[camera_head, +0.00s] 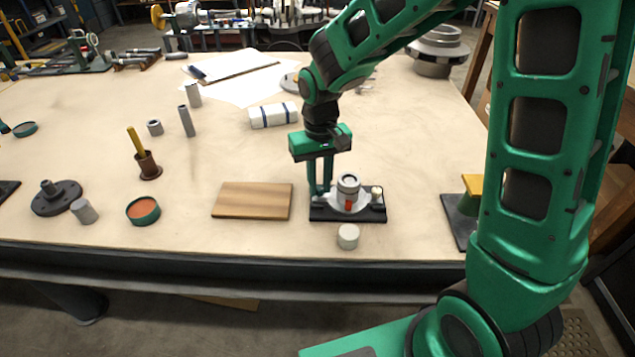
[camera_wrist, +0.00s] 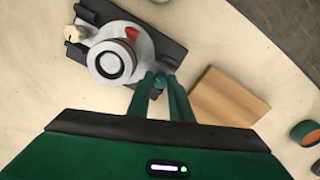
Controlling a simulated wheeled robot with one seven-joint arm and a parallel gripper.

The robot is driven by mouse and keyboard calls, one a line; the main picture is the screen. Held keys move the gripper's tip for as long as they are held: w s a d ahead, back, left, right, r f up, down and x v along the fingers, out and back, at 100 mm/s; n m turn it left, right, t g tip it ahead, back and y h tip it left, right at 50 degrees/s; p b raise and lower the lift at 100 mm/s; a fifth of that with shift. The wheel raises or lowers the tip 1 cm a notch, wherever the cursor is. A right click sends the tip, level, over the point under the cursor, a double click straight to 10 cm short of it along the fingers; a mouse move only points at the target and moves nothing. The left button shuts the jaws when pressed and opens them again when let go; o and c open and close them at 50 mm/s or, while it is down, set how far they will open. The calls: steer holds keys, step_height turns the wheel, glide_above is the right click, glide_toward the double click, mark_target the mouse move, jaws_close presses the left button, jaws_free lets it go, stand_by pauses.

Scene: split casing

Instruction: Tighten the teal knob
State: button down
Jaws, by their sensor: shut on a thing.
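A grey round casing (camera_head: 348,190) sits on a black base plate (camera_head: 350,213) near the table's front edge. It carries an orange-red piece (camera_head: 348,205) and a cream knob (camera_head: 377,191) at its right. The casing also shows in the wrist view (camera_wrist: 110,62). My gripper (camera_head: 320,190) points down at the left side of the casing. In the wrist view my gripper (camera_wrist: 163,86) is shut on the small teal knob (camera_wrist: 160,80) beside the casing. The fingers hide most of the knob, and in the head view I cannot make it out.
A wooden board (camera_head: 252,201) lies left of the base plate. A pale round cap (camera_head: 348,237) stands in front of it. A yellow-topped block (camera_head: 470,190) is at the right.

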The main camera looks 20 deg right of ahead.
mark_target(320, 187)
steer(key=m, duration=1.2)
steer(key=shift+m, duration=0.3)
stand_by(0.4)
steer(key=c, duration=1.6)
jaws_free()
step_height(320, 187, up, 11)
steer(key=shift+w+f, duration=0.1)
